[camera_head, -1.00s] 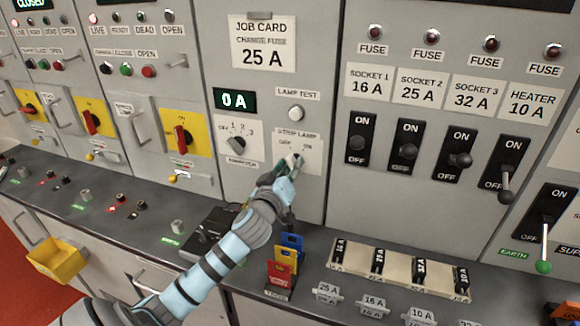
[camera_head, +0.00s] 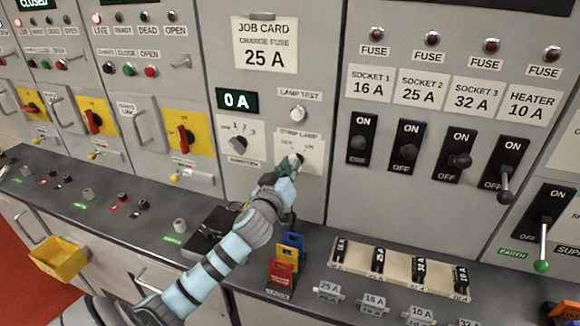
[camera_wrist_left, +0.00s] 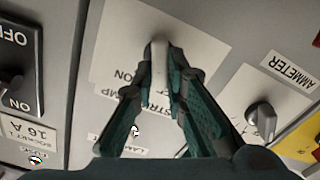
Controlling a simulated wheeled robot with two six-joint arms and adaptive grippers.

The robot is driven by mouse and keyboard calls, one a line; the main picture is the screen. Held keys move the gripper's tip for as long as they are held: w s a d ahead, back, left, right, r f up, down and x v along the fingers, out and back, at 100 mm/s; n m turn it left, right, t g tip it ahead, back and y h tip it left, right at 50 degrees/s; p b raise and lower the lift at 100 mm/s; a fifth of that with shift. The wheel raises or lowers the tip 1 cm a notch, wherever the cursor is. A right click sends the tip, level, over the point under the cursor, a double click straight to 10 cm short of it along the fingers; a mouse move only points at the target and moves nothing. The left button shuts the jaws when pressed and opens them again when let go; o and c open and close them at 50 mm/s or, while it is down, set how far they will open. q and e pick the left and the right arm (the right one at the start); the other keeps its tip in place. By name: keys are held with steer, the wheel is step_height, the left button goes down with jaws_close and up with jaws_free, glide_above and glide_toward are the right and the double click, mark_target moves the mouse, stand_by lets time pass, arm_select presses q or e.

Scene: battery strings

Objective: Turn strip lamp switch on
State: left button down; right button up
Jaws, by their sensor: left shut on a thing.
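The strip lamp switch is a small pale lever on a white plate (camera_head: 312,150) marked STRIP LAMP, under the LAMP TEST button (camera_head: 298,113). In the head view my left gripper (camera_head: 294,163) covers most of the lever. In the left wrist view, which sees the panel upside down, the lever (camera_wrist_left: 158,58) stands between the two teal fingertips of my left gripper (camera_wrist_left: 160,76), which are shut on it. The lever points nearly straight up in that picture. Part of the lettering is hidden by the fingers. My right gripper is not in view.
The ammeter knob (camera_head: 238,147) sits left of the switch plate. Black socket switches (camera_head: 361,138) line the panel to the right. Below stand colored tags (camera_head: 282,277) and a fuse tray (camera_head: 400,281) on the dark ledge.

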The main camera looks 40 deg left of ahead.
arm_select(q)
steer(key=m+p, duration=0.2)
steer(key=m, duration=0.3)
steer(key=m+p, duration=0.2)
steer(key=m, duration=0.3)
steer(key=shift+d+m, duration=0.2)
steer(key=shift+m, duration=0.1)
stand_by(0.4)
steer(key=c, duration=1.6)
jaws_free()
steer(key=shift+w, duration=0.1)
steer(key=v, duration=1.2)
